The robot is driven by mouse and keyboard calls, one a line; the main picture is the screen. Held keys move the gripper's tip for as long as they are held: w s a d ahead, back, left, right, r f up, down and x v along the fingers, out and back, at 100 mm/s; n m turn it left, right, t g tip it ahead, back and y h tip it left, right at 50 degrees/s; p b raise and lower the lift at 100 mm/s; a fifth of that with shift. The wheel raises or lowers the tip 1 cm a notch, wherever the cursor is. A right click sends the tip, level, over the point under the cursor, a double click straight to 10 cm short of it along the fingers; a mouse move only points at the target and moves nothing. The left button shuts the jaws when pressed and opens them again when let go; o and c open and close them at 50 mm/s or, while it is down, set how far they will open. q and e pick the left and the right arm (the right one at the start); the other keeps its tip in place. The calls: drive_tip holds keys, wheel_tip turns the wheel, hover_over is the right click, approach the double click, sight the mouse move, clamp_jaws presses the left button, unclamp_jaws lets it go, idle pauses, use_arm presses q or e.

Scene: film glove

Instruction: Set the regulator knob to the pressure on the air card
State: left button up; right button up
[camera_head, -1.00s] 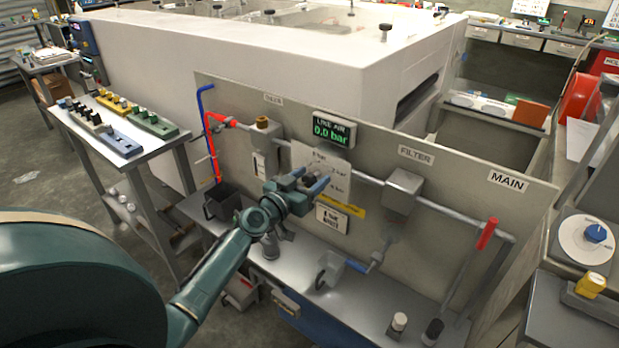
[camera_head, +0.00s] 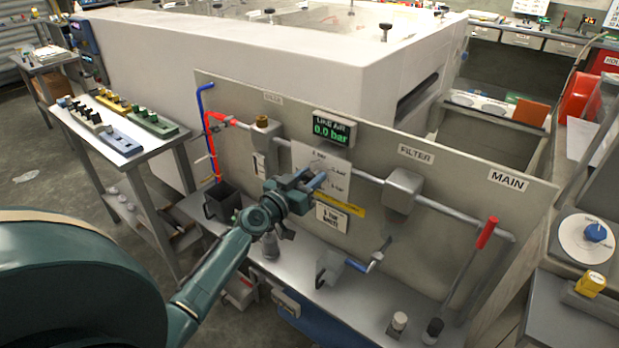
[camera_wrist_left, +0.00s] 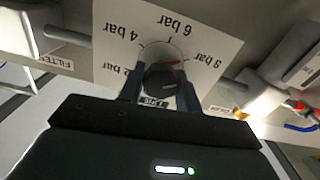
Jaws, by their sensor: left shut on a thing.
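The regulator dial plate (camera_head: 303,156) is a pale card on the upright panel, marked 2, 4, 6 and 8 bar in the left wrist view (camera_wrist_left: 108,38). The dark round regulator knob (camera_wrist_left: 160,80) sits at its middle; its red pointer slants towards the 8 bar side. My left gripper (camera_wrist_left: 161,92) is shut on the knob, one finger on each side. In the head view my left gripper (camera_head: 312,180) hides most of the knob. The air card (camera_head: 331,217) is a small white card below the dial; its number is too blurred to read surely. My right gripper is out of view.
The line air display (camera_head: 333,129) above the dial reads 0.0 bar. A grey pipe (camera_head: 365,179) crosses the panel to the filter housing (camera_head: 403,190). A red-handled lever (camera_head: 488,233) stands at right.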

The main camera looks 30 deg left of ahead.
use_arm(q)
drive_tip(key=shift+n, duration=0.6)
drive_tip(key=shift+n+b, duration=0.4)
drive_tip(key=shift+n, duration=0.8)
drive_tip(key=n, duration=0.2)
drive_tip(key=shift+a+n, duration=0.1)
drive_tip(key=shift+n, duration=0.3)
drive_tip(key=n, duration=0.5)
drive_tip(key=shift+f, duration=0.1)
drive_tip(key=shift+a+n, duration=0.1)
drive_tip(key=shift+n, duration=0.2)
drive_tip(key=o, duration=1)
drive_tip(key=shift+c, duration=0.2)
